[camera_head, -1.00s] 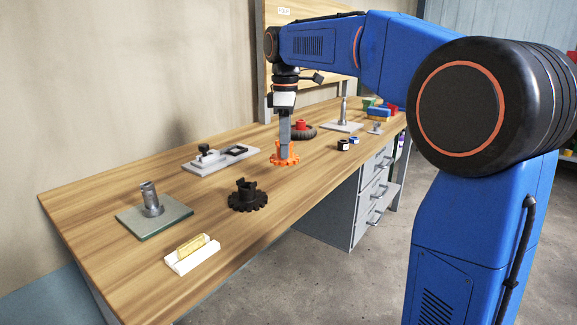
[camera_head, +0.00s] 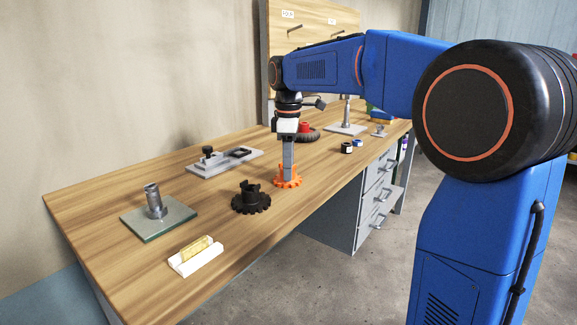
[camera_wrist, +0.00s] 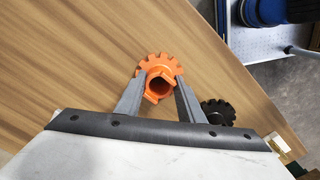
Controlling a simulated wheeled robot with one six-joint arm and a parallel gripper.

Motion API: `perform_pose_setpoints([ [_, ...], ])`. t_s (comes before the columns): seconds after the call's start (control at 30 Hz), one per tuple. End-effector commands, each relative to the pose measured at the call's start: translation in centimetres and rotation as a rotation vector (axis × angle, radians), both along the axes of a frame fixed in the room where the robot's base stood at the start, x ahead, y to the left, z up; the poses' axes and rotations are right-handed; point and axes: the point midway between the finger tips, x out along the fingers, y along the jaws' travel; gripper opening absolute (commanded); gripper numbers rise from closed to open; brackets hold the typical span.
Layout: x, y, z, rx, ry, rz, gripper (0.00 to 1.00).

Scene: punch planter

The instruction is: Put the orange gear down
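The orange gear (camera_head: 288,182) is in my gripper (camera_head: 289,170), over the middle of the wooden workbench. In the wrist view the gear (camera_wrist: 159,66) sits with its round hub between the two grey fingers of my gripper (camera_wrist: 160,82), which are closed on it from both sides. Its toothed disc is beyond the fingertips and looks roughly level. The gear is at or close above the bench top; I cannot tell whether it touches.
A black gear (camera_head: 251,200) stands close by on the left and also shows in the wrist view (camera_wrist: 217,112). A white block with a yellow piece (camera_head: 196,256), a plate with a metal post (camera_head: 157,215) and a grey fixture (camera_head: 223,163) lie further left. Small dark cylinders (camera_head: 347,148) stand right.

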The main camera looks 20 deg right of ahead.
Motion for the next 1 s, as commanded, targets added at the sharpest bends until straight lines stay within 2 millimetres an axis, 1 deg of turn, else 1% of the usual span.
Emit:
perform_pose_setpoints([
  [0.03,0.0,0.0,0.0,0.0,0.0,0.0,0.44],
  [0.07,0.0,0.0,0.0,0.0,0.0,0.0,0.52],
  [0.1,0.0,0.0,0.0,0.0,0.0,0.0,0.54],
  [0.37,0.0,0.0,0.0,0.0,0.0,0.0,0.54],
  [0.47,0.0,0.0,0.5,0.001,-0.001,0.0,0.54],
  [0.53,0.1,0.0,1.1,0.0,-0.002,0.0,0.54],
  [0.67,0.0,0.0,3.1,0.0,-0.002,0.0,0.54],
  [0.9,0.0,0.0,7.9,0.0,-0.003,0.0,0.54],
  [1.0,0.0,0.0,9.5,0.0,-0.002,0.0,0.54],
])
